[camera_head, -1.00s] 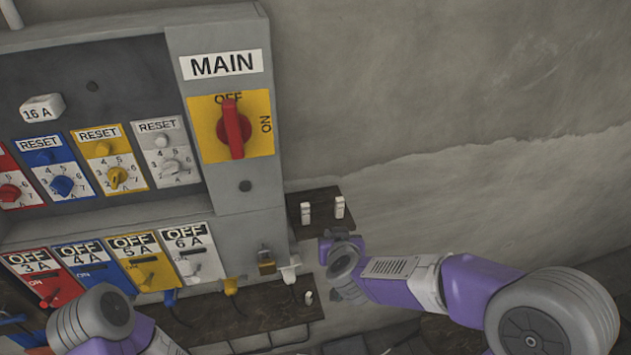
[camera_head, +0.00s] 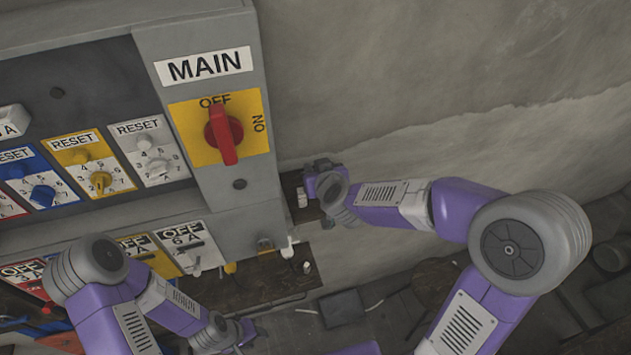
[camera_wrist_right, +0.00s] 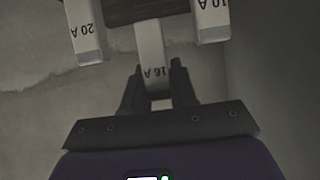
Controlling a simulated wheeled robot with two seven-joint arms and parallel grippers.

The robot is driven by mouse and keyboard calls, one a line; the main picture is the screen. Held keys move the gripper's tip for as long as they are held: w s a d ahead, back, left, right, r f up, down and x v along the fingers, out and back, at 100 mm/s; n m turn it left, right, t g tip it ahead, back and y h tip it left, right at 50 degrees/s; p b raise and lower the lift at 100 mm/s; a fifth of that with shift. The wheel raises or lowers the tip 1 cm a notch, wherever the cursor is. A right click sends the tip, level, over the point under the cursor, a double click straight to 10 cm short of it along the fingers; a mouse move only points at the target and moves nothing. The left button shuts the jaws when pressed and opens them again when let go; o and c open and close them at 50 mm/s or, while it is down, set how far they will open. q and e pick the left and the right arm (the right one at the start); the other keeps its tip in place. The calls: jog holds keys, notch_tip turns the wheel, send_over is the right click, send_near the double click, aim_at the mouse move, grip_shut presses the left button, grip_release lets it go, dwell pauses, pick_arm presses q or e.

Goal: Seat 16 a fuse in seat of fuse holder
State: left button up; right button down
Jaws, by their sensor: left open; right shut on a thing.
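A white fuse marked 16 A (camera_wrist_right: 150,50) is between the fingers of my right gripper (camera_wrist_right: 157,85), which is shut on it. Its upper end meets the dark rack. In the head view my right gripper (camera_head: 318,178) is at the small dark shelf beside the cabinet and hides most of it. A white block marked with an A (camera_head: 12,120) is at the left edge on the cabinet panel; it read 16 A earlier. Whether it is the fuse holder, I cannot tell. My left gripper (camera_head: 240,335) is open, low in the picture.
Fuses marked 20 A (camera_wrist_right: 85,32) and 10 A (camera_wrist_right: 211,20) flank the held fuse closely. The cabinet (camera_head: 245,130) has a red MAIN switch (camera_head: 222,135) on a yellow plate. A lower dark shelf (camera_head: 250,285) carries plugs. The wall on the right is bare.

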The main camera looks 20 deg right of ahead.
jog(key=f, duration=0.1)
jog(key=f+b, duration=0.1)
jog(key=f, duration=0.1)
jog(key=shift+s+f, duration=0.2)
jog(key=shift+s, duration=0.05)
jog(key=shift+w+f, duration=0.1)
jog(key=shift+w, duration=0.1)
jog(key=shift+s+f, duration=0.1)
jog(key=shift+f, duration=0.05)
jog(key=c, duration=1.2)
grip_release()
